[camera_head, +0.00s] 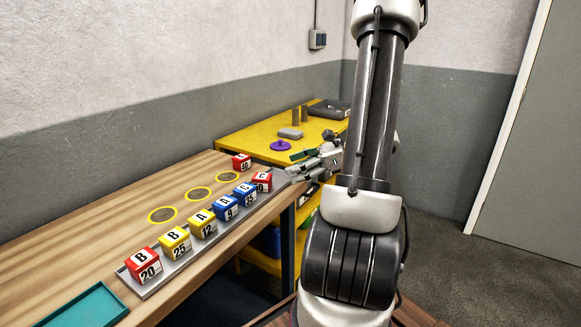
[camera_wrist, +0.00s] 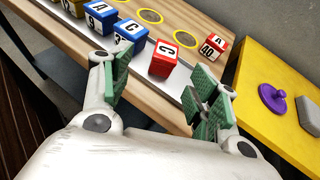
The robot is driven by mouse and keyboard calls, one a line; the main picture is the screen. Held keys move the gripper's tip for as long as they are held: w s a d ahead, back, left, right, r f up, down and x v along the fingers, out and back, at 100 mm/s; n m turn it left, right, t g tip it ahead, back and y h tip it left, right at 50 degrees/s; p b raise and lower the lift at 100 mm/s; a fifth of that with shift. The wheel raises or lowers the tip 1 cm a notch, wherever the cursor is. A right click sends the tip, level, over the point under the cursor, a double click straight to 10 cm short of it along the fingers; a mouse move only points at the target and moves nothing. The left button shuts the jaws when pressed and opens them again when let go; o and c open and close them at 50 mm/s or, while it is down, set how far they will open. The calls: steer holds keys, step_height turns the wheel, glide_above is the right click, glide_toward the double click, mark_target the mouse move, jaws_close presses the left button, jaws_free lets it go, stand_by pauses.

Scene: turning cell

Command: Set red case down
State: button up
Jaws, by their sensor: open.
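A red case marked C (camera_head: 262,181) stands at the right end of the grey tray (camera_head: 280,181). In the wrist view this red case (camera_wrist: 164,59) lies ahead of and between my fingertips, turned a little against its neighbours. My gripper (camera_head: 294,172) is open and empty, just right of that case, with a visible gap in the wrist view (camera_wrist: 162,85). A second red case, marked A 40 (camera_head: 241,162), stands on the wooden table behind the tray; it also shows in the wrist view (camera_wrist: 212,47). A third red case, B 20 (camera_head: 144,265), stands at the tray's left end.
Yellow (camera_head: 175,242) and blue (camera_head: 245,195) cases stand in the tray between the red ones. Several yellow-ringed circles (camera_head: 163,214) on the table are empty. A teal tray (camera_head: 85,308) lies front left. A yellow bench (camera_head: 250,135) behind holds a purple knobbed part (camera_head: 280,146).

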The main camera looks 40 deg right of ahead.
steer(key=s+a+r+n+g+h, duration=0.1)
steer(key=s+a+r+n+g, duration=0.25)
steer(key=a+n, duration=0.25)
steer(key=s+a+r+n+g+h, duration=0.1)
steer(key=s+a+r+n+g, duration=0.1)
steer(key=s+a+n+g, duration=0.3)
steer(key=s+r+n+t+h, duration=0.3)
steer(key=s+r+n+h, duration=0.3)
steer(key=n, duration=0.9)
steer(key=shift+s+a+r+n+h, duration=0.3)
steer(key=shift+r+n+h, duration=0.1)
steer(key=shift+r+h, duration=0.25)
